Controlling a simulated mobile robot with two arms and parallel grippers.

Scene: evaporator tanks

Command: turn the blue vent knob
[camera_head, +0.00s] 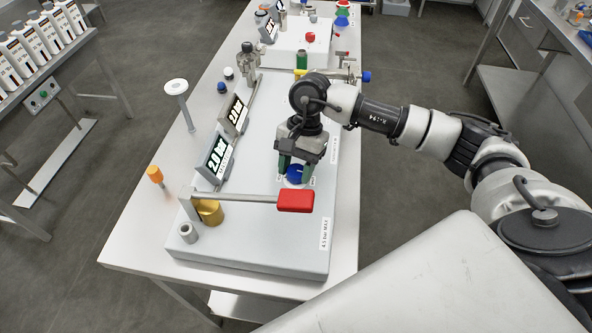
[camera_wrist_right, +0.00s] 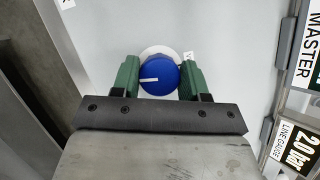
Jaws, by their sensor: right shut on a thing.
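The blue vent knob (camera_head: 296,174) sits on the top of the white panel (camera_head: 255,253), in front of the displays and behind the red-handled lever. In the right wrist view the knob (camera_wrist_right: 159,75) is round, with a white pointer line towards the left of the picture and a pale ring behind it. My right gripper (camera_head: 297,172) reaches down over it, and its green fingers (camera_wrist_right: 160,80) are shut on the knob, one on each side. My left gripper is not in either view.
A lever with a red handle (camera_head: 296,201) stands close in front of the gripper. Two displays (camera_head: 217,157) stand left of it. A white round-topped post (camera_head: 177,88) and an orange-topped item (camera_head: 155,174) stand on the table's left side. A blue-ended valve (camera_head: 366,77) lies behind.

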